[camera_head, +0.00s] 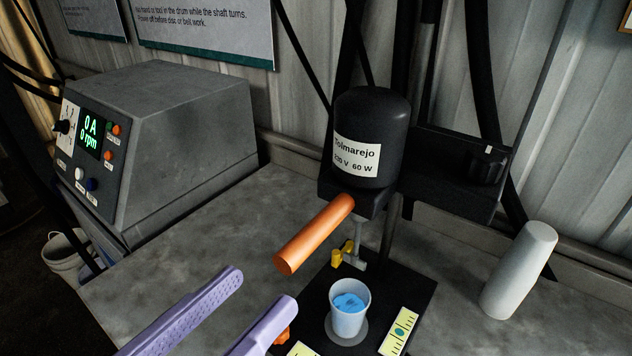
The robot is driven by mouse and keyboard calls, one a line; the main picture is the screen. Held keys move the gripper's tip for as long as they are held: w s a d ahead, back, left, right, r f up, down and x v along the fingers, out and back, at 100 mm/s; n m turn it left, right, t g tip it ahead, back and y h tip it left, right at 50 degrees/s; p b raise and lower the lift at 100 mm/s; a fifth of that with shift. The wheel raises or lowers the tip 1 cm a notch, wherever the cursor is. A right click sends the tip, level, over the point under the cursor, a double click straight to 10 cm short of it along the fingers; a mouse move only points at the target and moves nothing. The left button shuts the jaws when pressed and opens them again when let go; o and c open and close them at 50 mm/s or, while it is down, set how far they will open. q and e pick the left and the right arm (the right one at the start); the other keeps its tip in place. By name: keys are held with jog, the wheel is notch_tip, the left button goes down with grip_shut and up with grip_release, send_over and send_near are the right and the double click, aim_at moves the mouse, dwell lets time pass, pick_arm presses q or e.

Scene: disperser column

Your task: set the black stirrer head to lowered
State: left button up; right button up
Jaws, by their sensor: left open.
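The black stirrer head (375,115) with a white label stands on a column at the centre, above a cup (349,310) of blue liquid. A thick orange handle (313,236) sticks out from its lower front toward the lower left. A short grey shaft (359,240) hangs under the head. Its lower end appears above the cup's rim. My left gripper (262,288) shows two purple fingers from the lower left. They are apart and empty, below and left of the handle's free end. My right gripper is not in view.
A grey control box (185,130) with a lit display stands at the left. A pale cylinder (519,270) stands at the right. A small yellow part (343,253) sits behind the cup on the black base plate (400,290). Bare bench lies between box and plate.

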aim_at(346, 200)
pick_arm(q)
jog(key=p+x, duration=0.1)
jog(key=x, duration=0.8)
jog(key=shift+w+d+r, duration=0.1)
jog(key=shift+w+d, duration=0.1)
jog(key=shift+w, duration=0.05)
grip_shut()
dwell(1.0)
